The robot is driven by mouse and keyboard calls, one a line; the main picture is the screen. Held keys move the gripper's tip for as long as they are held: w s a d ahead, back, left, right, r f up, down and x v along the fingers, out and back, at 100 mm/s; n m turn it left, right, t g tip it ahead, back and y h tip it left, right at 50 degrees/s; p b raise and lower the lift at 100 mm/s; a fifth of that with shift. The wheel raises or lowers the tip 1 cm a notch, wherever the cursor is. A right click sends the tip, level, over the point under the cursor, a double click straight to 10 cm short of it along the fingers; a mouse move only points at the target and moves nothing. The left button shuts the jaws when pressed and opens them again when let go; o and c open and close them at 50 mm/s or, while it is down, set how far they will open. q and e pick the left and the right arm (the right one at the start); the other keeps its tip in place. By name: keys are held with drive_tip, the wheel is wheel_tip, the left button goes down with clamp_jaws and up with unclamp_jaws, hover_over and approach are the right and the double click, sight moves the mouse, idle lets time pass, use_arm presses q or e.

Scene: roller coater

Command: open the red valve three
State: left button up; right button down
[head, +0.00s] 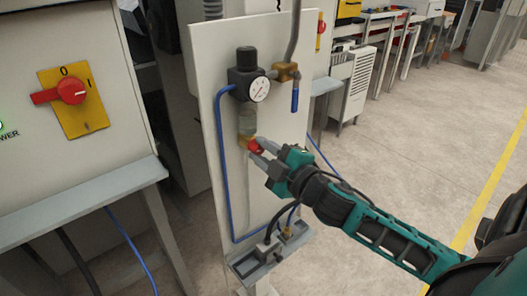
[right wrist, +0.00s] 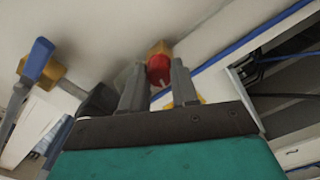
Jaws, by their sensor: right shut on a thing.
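The red valve (head: 254,146) is a small red knob on a brass fitting below the clear bowl of the air regulator (head: 247,75) on the white panel. My right gripper (head: 255,152) is at it, its grey fingers on either side of the knob and shut on it. In the right wrist view the red valve (right wrist: 159,70) sits between the two fingertips (right wrist: 158,80), with a brass block just behind it. The fingers hide part of the knob. My left gripper is not in view.
A round gauge (head: 259,89) and a blue-handled valve (head: 295,99) are above on the panel. A blue hose (head: 221,165) runs down its left side. A red rotary switch (head: 70,91) is on the cabinet at left. The floor at right is clear.

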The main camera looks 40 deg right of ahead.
drive_tip(key=shift+n, duration=1.7)
drive_tip(key=c, duration=0.9)
unclamp_jaws()
drive_tip(key=shift+o, duration=0.2)
drive_tip(key=shift+s, duration=0.1)
drive_tip(key=s+d+b, duration=0.1)
drive_tip(key=s, duration=1.1)
drive_tip(key=shift+s+b, duration=0.35)
